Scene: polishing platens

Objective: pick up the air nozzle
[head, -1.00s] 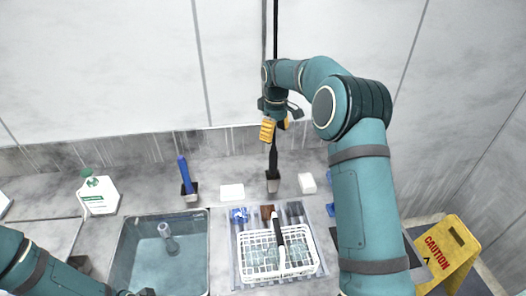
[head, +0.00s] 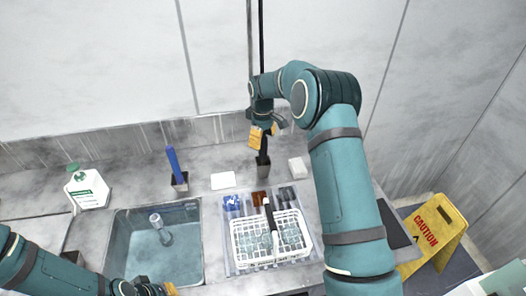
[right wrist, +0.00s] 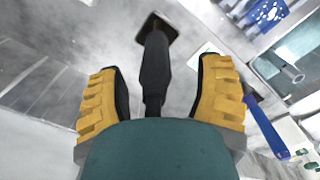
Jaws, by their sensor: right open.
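The air nozzle appears to be the dark upright tool (head: 263,146) standing in a small square holder behind the white basket, with a black line rising above it. My right gripper (head: 264,136) is at its upper part, fingers pointing down. In the right wrist view the dark tool (right wrist: 154,72) stands between the two spread yellow fingers, with visible gaps on both sides. The right gripper is open and not closed on it. My left gripper (head: 150,289) is at the bottom edge by the sink, partly cut off; its jaws are unclear.
A sink (head: 192,262) holds a grey tool (head: 160,228). A white basket (head: 268,262) stands right of it. A blue-handled tool (head: 175,162) stands upright in another holder. White blocks (head: 223,181) lie nearby. A yellow caution sign (head: 432,232) stands at right.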

